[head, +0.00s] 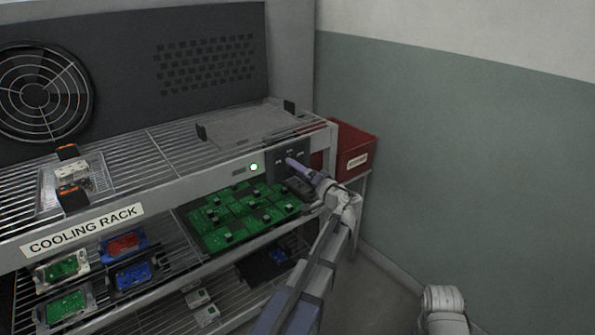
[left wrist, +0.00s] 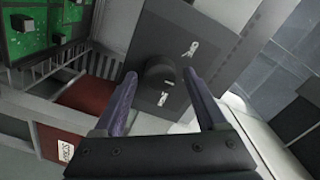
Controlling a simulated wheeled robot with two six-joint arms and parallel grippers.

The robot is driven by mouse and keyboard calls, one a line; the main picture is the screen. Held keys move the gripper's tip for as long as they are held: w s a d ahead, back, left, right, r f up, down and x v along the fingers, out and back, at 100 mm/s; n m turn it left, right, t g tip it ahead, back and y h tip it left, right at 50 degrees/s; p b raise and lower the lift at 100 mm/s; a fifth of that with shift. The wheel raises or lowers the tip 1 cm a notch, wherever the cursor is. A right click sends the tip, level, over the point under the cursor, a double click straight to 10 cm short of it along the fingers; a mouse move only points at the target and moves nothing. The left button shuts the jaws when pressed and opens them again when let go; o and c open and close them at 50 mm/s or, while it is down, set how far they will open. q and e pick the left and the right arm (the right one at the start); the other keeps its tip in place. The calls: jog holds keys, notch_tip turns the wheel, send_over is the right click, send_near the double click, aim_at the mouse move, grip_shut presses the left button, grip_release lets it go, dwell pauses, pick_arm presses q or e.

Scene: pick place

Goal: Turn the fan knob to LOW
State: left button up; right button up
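The dark control panel (head: 277,158) with the fan knob is at the right end of the rack's front rail; in the head view my gripper partly covers it. In the left wrist view the round black fan knob (left wrist: 156,76) sits on the panel (left wrist: 205,30), with white markings beside it too unclear to read. I cannot tell which setting it points to. My left gripper (head: 290,163) is in front of the panel. In the wrist view its two purple fingers (left wrist: 160,75) are spread, one on each side of the knob, with visible gaps. My right gripper is not in view.
Green circuit boards (head: 230,215) lie on the shelf below. A red bin (head: 355,150) stands at the rack's right end. A fan (head: 40,92) is at the back left. The green wall (head: 470,160) bounds the right.

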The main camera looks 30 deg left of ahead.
pick_arm(q)
jog(key=shift+o, duration=0.2)
jog(key=v, duration=0.7)
jog(key=shift+d, duration=0.4)
jog(key=shift+s, duration=0.15)
jog(key=s+d+r+m+g+h+p, duration=0.1)
jog(key=s+d+m+g+h+p, duration=0.1)
jog(key=s+d+h+p, duration=0.5)
jog(key=s+d+r+m+g+h+p, duration=0.2)
jog(key=s+d+g+h+p, duration=0.3)
jog(key=s+d+p, duration=1.2)
jog(key=d+m+h+p, duration=0.1)
jog(key=d+h, duration=0.2)
jog(key=d, duration=0.2)
jog(key=shift+r, duration=0.3)
jog(key=shift+d, duration=0.1)
